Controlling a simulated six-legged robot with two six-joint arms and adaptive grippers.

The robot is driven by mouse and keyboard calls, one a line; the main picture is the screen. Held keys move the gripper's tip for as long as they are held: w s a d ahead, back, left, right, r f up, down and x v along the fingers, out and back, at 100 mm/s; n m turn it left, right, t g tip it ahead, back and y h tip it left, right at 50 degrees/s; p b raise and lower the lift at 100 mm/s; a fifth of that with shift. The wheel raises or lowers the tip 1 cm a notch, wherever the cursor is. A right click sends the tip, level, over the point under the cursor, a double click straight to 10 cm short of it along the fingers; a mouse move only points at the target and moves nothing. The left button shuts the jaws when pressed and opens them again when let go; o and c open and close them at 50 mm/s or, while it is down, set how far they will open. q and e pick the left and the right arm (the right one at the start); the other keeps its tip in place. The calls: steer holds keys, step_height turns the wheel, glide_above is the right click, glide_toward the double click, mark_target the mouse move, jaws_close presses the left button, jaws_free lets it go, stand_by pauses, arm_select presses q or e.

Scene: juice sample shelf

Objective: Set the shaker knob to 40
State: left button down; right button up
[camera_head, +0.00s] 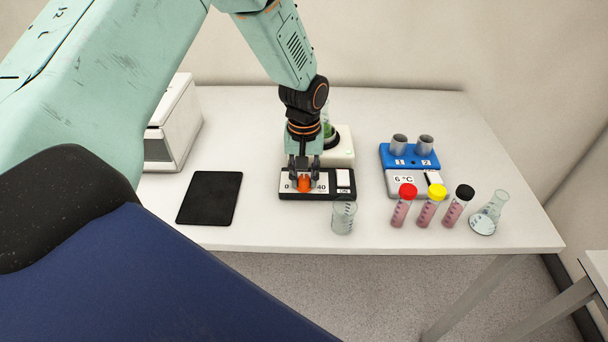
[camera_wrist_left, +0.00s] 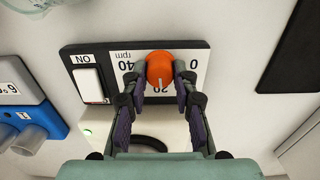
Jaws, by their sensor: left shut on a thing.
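The orange knob (camera_head: 304,184) sits on the black-framed control panel (camera_head: 288,195) at the front of the white shaker (camera_head: 345,152). My left gripper (camera_head: 304,178) comes down from above and is shut on the knob. In the left wrist view the knob (camera_wrist_left: 159,68) is between the fingertips (camera_wrist_left: 160,82). The dial there shows 0, 20 and 40 upside down, with rpm by the 40. A pale mark on the knob appears to point at the 20. An ON switch (camera_wrist_left: 89,84) is on the same panel. My right gripper is out of view.
A black pad (camera_head: 209,198) lies left of the panel. A glass beaker (camera_head: 344,218) stands close in front of it. A blue block (camera_head: 400,157) with metal cups, several capped tubes (camera_head: 428,212) and a flask (camera_head: 486,218) stand right. A white box (camera_head: 173,125) is back left.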

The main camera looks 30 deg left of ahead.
arm_select(q)
steer(key=shift+s+m+p, duration=0.15)
steer(key=shift+m+p, duration=0.2)
steer(key=shift+m, duration=0.45)
steer(key=shift+m+p, duration=0.4)
steer(key=shift+m, duration=0.7)
steer(key=m, duration=0.4)
steer(key=shift+m+p, duration=0.3)
steer(key=shift+p, duration=0.1)
steer(key=m, duration=0.4)
steer(key=shift+d+m, duration=0.1)
steer(key=shift+m, duration=2.8)
